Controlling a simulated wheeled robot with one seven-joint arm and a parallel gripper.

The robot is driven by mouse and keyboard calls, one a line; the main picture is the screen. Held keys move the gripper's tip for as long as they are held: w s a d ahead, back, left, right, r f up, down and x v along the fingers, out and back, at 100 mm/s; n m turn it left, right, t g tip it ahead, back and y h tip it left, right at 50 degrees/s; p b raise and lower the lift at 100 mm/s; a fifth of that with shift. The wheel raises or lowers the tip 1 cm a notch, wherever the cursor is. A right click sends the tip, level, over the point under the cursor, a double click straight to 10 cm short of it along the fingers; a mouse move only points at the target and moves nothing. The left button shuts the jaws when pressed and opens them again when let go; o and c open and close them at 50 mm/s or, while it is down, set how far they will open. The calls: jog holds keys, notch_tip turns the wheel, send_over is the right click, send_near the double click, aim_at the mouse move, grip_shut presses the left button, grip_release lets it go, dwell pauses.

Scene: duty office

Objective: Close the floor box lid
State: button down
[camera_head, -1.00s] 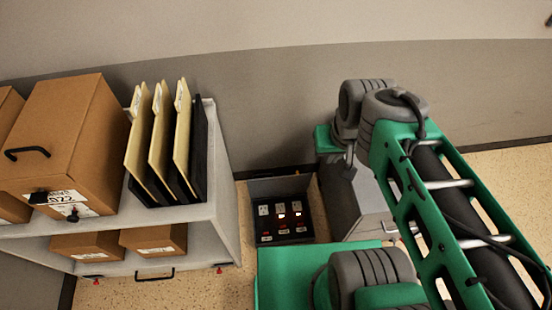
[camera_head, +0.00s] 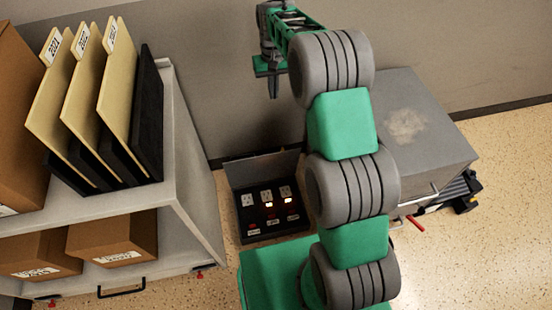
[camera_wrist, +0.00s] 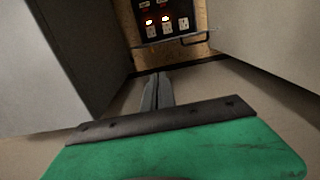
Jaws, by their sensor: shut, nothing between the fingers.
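The floor box (camera_head: 245,222) is a dark box on the floor with several outlets and small lit indicators inside. Its grey lid (camera_head: 262,170) stands open, upright at the back edge by the wall. In the wrist view the floor box (camera_wrist: 165,18) is at the top, and the lid (camera_wrist: 175,40) shows nearly edge-on with a dark handle at its right. My gripper (camera_head: 273,92) is above and behind the lid, close to the wall, pointing down. Its fingers (camera_wrist: 157,78) are together and empty, apart from the lid. My arm hides the area right of the box.
A white shelf (camera_head: 190,160) with upright folders and brown boxes stands left of the floor box. A grey cabinet (camera_head: 420,130) stands to the right, behind my arm. The grey wall (camera_head: 190,60) is close behind.

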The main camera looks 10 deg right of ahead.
jog(key=w+f+g+b, duration=0.1)
jog(key=w+f+b, duration=0.15)
jog(key=f, duration=0.65)
jog(key=w+f+b, duration=0.2)
jog(key=f+b, duration=0.1)
jog(key=f, duration=0.6)
jog(key=s+f+b, duration=0.3)
jog(key=s+f, duration=0.2)
jog(key=f, duration=0.5)
jog(key=shift+d+f, duration=0.25)
jog(key=shift+f, duration=0.1)
jog(key=shift+s+d, duration=0.1)
